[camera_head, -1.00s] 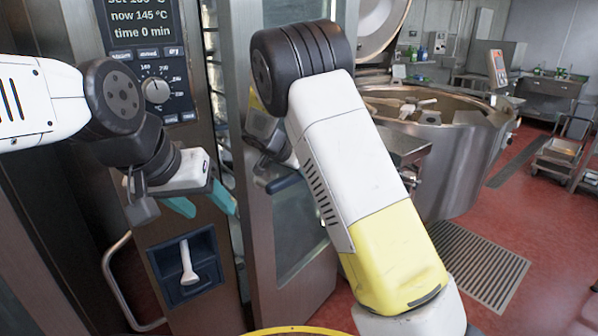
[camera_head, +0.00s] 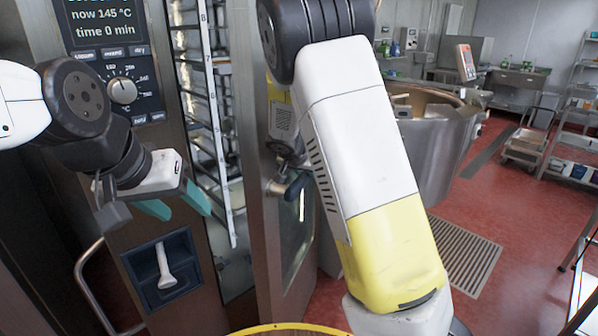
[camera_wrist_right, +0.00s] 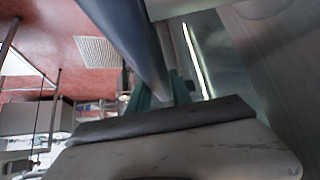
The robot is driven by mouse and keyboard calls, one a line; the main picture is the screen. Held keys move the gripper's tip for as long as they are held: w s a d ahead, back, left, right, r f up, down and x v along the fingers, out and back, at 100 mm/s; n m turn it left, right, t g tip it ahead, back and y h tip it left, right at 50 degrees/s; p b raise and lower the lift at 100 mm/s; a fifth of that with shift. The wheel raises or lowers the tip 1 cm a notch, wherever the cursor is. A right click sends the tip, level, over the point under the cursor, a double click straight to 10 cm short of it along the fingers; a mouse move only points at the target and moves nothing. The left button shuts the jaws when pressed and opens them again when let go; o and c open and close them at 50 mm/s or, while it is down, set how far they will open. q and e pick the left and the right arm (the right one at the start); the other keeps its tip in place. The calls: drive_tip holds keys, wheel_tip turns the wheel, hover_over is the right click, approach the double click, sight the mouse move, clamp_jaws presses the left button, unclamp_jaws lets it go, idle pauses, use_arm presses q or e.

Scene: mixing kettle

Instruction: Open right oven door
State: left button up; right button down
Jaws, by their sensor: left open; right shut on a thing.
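The right oven door (camera_head: 258,222) stands ajar, with a glass pane and a steel frame. Its dark bar handle (camera_head: 296,184) is partly covered by my right arm in the head view. In the right wrist view my right gripper (camera_wrist_right: 160,92) has its green fingers shut on the handle (camera_wrist_right: 135,38). The right fingers are hidden in the head view. My left gripper (camera_head: 178,205) is open and empty, with teal fingertips in front of the oven front.
Rack rails (camera_head: 213,110) show inside the open oven. A control panel (camera_head: 112,62) and a recessed hand shower (camera_head: 164,268) are on its front. A steel kettle (camera_head: 440,150) stands behind my right arm.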

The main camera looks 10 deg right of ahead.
drive_tip(key=c, duration=1.2)
unclamp_jaws()
drive_tip(key=shift+d, duration=0.1)
drive_tip(key=shift+o, duration=0.2)
drive_tip(key=shift+v, duration=3.9)
drive_tip(key=shift+c, duration=0.2)
